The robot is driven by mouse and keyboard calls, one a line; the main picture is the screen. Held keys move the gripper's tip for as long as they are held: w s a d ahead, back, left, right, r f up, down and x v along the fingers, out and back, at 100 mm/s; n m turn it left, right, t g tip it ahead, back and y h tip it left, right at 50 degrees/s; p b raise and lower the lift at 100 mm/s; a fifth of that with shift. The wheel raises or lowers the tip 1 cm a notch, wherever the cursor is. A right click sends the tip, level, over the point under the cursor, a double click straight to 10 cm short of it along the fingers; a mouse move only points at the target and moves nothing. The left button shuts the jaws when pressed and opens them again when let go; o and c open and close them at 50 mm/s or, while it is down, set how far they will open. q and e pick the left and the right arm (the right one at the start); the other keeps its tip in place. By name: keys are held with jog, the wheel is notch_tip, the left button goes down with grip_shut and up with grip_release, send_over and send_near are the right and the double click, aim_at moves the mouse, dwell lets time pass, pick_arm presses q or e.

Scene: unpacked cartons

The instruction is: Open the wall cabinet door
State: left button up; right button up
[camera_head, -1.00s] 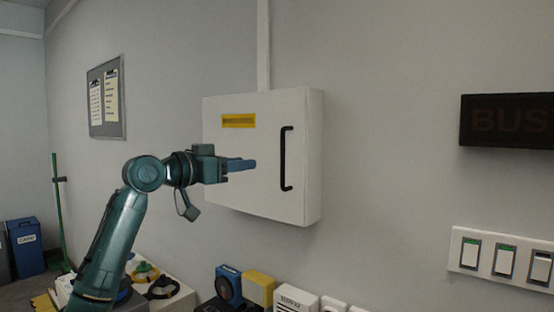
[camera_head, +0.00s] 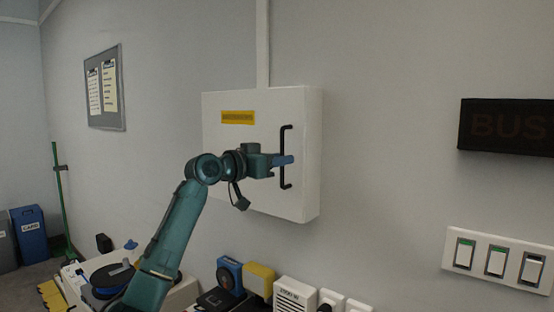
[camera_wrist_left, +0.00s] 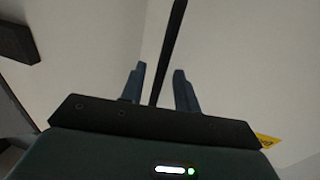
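The white wall cabinet (camera_head: 262,190) hangs on the grey wall, its door shut, with a yellow label (camera_head: 238,117) at the upper left. Its black vertical bar handle (camera_head: 287,138) is on the door's right side. My left gripper (camera_head: 289,160) reaches in from the left, its blue fingers at the middle of the handle. In the left wrist view the handle (camera_wrist_left: 171,42) runs between the two fingers (camera_wrist_left: 160,84), which stand apart with gaps beside the bar. The gripper is open around the handle, not clamped on it. My right gripper is not in view.
A dark sign (camera_head: 508,127) and a switch panel (camera_head: 497,260) are on the wall at right. Below the cabinet stand a blue device (camera_head: 229,274), a yellow box (camera_head: 259,280) and a white box (camera_head: 295,295). The wall between cabinet and sign is clear.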

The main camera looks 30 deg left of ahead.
pick_arm(q)
grip_shut()
jog(key=shift+s, duration=0.1)
dwell(0.4)
